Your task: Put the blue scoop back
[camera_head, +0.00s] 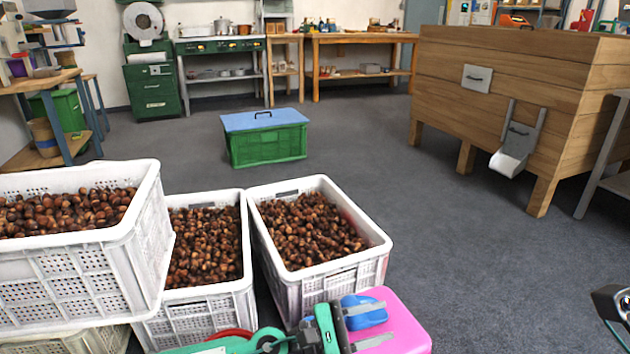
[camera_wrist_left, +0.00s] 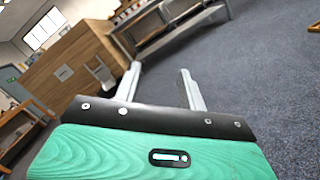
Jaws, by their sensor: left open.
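The blue scoop (camera_head: 366,318) shows at the bottom middle of the head view, over a pink surface (camera_head: 408,322). My left gripper (camera_head: 388,320) comes in from the bottom left, and its upper finger crosses in front of the scoop. Its jaws are open, with a clear gap between the fingers in the left wrist view (camera_wrist_left: 160,70). Nothing sits in that gap, and the scoop does not show in that view. The scoop's full shape is partly hidden by the finger.
White crates of chestnuts stand left (camera_head: 140,250), centre-left (camera_head: 245,290) and centre (camera_head: 375,262). A green box with a blue lid (camera_head: 265,145) stands on the floor behind. A wooden chest (camera_head: 500,85) stands right. The floor between is clear. A black-grey part shows at the right edge.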

